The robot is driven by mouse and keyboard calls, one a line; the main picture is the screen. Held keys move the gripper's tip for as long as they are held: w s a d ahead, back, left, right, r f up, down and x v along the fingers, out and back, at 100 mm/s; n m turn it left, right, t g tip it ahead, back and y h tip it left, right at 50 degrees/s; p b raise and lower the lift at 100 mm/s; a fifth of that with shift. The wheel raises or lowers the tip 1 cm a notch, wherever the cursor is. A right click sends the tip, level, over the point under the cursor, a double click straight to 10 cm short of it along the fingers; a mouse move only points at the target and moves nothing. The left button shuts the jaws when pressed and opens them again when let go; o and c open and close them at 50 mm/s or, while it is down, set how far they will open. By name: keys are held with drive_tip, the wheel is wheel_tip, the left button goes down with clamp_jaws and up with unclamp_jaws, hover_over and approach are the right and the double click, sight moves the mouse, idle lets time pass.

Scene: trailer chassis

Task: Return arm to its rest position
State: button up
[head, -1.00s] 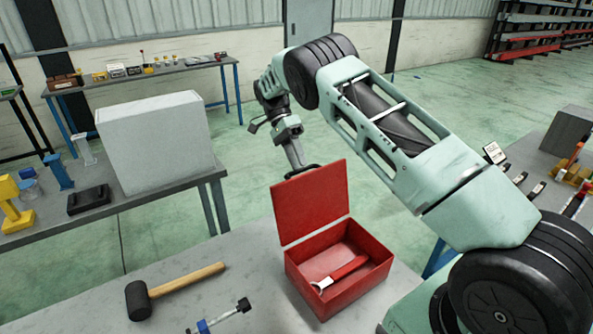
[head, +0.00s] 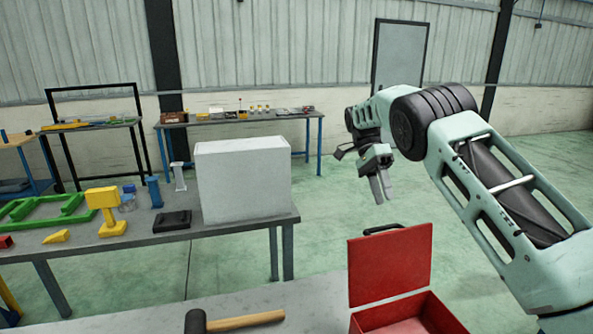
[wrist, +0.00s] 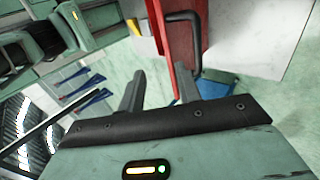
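My arm (head: 490,175) reaches from the lower right up to a bent elbow, with the wrist hanging down beyond it. My gripper (head: 381,196) points down in free air, above and behind the open lid of the red toolbox (head: 392,265) in the head view. In the wrist view my gripper (wrist: 160,88) has its two fingers apart with nothing between them. The red toolbox and its dark handle (wrist: 185,17) show beyond the fingers there.
The near table (head: 300,300) holds the toolbox and a mallet (head: 230,321). A left table (head: 140,240) carries a white-grey box (head: 243,180), a yellow part (head: 104,207) and a green frame (head: 45,208). Open floor (head: 345,175) lies around my gripper.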

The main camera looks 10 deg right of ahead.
drive_tip(key=s+a+f+n+t+b, duration=0.2)
drive_tip(key=s+a+n+b, duration=0.1)
drive_tip(key=s+a+n, duration=0.6)
drive_tip(key=s+a+f+n+t+b, duration=0.1)
drive_tip(key=s+a+n+t+b, duration=0.2)
drive_tip(key=s+a+n, duration=0.55)
drive_tip(key=s+a+f+n+t+b, duration=0.1)
drive_tip(key=s+a+f+n, duration=0.1)
drive_tip(key=s, duration=0.7)
drive_tip(key=s+a+f+n+t+y+b, duration=0.1)
drive_tip(key=s+f+n, duration=0.4)
drive_tip(key=s, duration=0.5)
drive_tip(key=shift+a+n+t+b, duration=0.45)
drive_tip(key=shift+a+t+b, duration=0.35)
drive_tip(key=shift+a, duration=0.45)
drive_tip(key=shift+s, duration=0.1)
